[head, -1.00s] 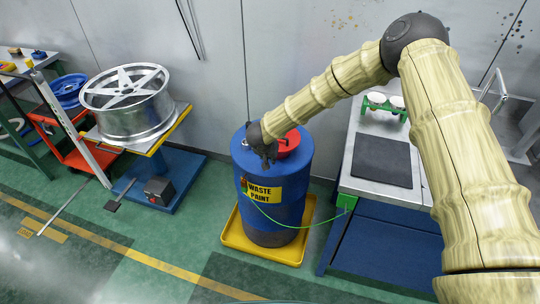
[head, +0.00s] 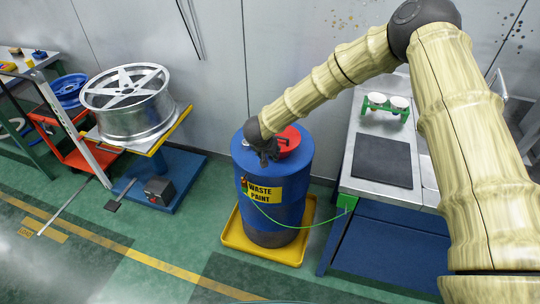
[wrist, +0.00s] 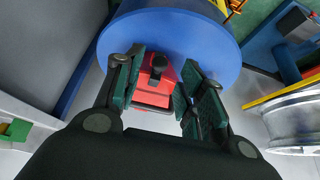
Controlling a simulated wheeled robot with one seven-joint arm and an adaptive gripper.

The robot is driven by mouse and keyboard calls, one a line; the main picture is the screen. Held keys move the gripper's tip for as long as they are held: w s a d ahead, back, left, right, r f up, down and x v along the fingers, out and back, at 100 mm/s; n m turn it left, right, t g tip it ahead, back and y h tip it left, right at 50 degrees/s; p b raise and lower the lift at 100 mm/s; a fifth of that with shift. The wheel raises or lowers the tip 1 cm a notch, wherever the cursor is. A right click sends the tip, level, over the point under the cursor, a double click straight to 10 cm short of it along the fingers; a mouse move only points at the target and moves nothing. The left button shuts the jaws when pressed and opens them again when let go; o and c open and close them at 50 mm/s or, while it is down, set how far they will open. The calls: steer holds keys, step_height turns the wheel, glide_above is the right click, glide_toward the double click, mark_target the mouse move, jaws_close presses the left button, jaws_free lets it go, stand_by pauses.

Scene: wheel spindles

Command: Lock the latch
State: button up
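A blue waste-paint drum (head: 297,195) stands upright with a red lid piece (head: 290,140) on its top. In the wrist view, the red piece (wrist: 150,93) shows with a black knob (wrist: 162,66) at its far end. I cannot tell which part is the latch. My gripper (head: 268,158) is low over the drum top, beside the red piece in the head view. In the wrist view my gripper (wrist: 160,80) is open, with one finger on each side of the red piece. Whether either finger touches it is unclear.
The drum stands in a yellow tray (head: 233,236). A metal bench (head: 350,185) with a dark mat (head: 382,161) is close on the right. A silver wheel (head: 135,115) rests on a stand at the left. The green floor in front is mostly clear.

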steer(key=v, duration=0.8)
steer(key=shift+f, duration=0.1)
steer(key=s+d+f+n+g, duration=0.1)
steer(key=s+d+f, duration=0.6)
steer(key=s+f, duration=0.35)
steer(key=s+d+f+n, duration=0.2)
steer(key=s+d+f, duration=0.5)
steer(key=s+f, duration=0.3)
steer(key=s+d+f+g+y, duration=0.1)
steer(key=s+d, duration=0.4)
steer(key=s, duration=0.8)
steer(key=s+d+f+g, duration=0.1)
steer(key=s+d+g, duration=0.2)
steer(key=s, duration=1.1)
steer(key=shift+s+d+f+g+y, duration=0.2)
steer(key=shift+d+g+y, duration=0.15)
steer(key=shift+d, duration=0.55)
